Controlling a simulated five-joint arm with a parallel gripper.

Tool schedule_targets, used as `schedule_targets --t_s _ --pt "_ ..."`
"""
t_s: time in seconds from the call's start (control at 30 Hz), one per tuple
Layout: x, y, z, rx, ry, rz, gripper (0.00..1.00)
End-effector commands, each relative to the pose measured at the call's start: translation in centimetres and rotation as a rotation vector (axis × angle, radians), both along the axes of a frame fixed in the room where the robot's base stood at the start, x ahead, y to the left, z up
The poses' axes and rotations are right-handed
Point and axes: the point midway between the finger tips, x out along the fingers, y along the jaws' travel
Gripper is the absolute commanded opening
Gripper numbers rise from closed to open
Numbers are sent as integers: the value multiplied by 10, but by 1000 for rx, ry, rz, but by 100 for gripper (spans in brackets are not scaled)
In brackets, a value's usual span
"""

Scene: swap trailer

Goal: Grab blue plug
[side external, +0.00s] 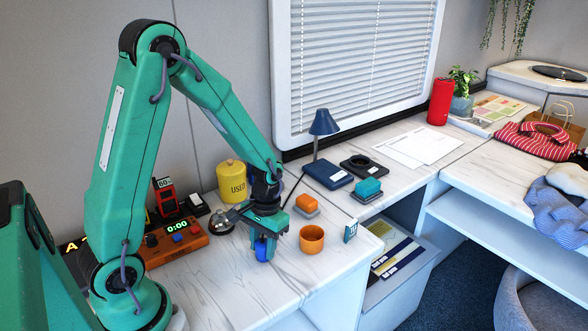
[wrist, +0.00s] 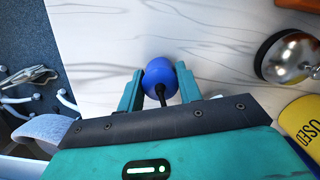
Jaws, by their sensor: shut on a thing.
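The blue plug (wrist: 159,74) is a rounded blue piece with a short dark stem, seen between the two teal fingers of my gripper (wrist: 158,90) in the wrist view. My gripper is shut on it. In the side view, my gripper (side external: 262,247) points down over the white marbled counter, and the blue plug (side external: 262,253) shows at its fingertips. I cannot tell whether the plug touches the counter.
An orange cup (side external: 312,240) stands just right of my gripper. A silver bell (side external: 221,222), a yellow "USED" canister (side external: 231,181) and an orange timer box (side external: 176,243) stand to its left. An orange block (side external: 306,203) lies behind. The counter's front is clear.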

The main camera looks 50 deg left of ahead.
Motion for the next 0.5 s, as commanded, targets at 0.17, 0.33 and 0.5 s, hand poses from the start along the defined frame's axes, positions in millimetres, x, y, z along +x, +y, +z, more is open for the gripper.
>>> schedule_targets --t_s 0.17,0.33,0.5 --pt "0 0 3 0 -1 0 13" --pt "1 0 12 1 -3 0 12" --pt "1 0 27 1 -3 0 12"
